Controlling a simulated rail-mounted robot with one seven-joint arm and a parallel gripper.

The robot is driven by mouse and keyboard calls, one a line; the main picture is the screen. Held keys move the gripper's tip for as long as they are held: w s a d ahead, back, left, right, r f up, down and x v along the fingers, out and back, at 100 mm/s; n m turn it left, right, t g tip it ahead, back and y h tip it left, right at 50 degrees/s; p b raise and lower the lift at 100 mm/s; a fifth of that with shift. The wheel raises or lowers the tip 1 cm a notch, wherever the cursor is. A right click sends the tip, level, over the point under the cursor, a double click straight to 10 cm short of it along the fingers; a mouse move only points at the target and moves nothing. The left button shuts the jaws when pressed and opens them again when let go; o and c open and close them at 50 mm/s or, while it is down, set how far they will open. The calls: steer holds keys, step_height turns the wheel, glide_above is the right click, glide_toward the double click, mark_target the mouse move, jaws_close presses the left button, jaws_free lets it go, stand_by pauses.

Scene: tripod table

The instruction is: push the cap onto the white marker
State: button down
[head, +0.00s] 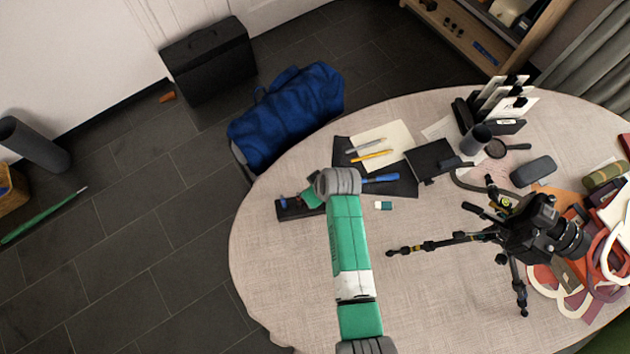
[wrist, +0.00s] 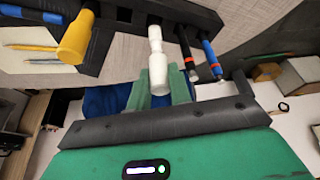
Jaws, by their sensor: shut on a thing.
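A black rack (wrist: 120,30) stands at the left part of the table and shows in the head view (head: 290,209). In the wrist view several markers stick out of it. The white marker (wrist: 154,33) is between a yellow one (wrist: 75,38) and a dark one with a red band (wrist: 187,55). My gripper (wrist: 160,72) is shut on the white cap (wrist: 160,78), which is in line with the white marker. I cannot tell how far it is on. In the head view my gripper (head: 312,196) is over the rack, and the white parts are hidden there.
A blue marker (wrist: 212,59) sticks out close beside the dark one. The front left tabletop is clear.

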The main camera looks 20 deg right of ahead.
steer(key=shift+f+b, duration=0.65)
steer(key=shift+f, duration=0.4)
stand_by(0.8)
steer(key=c, duration=0.7)
jaws_free()
steer(key=shift+r, duration=0.15)
step_height(320, 180, up, 7)
steer(key=p, duration=0.6)
steer(key=shift+p, duration=0.35)
jaws_close()
stand_by(1.1)
steer(key=shift+f+b, duration=1.65)
steer(key=shift+f, duration=0.45)
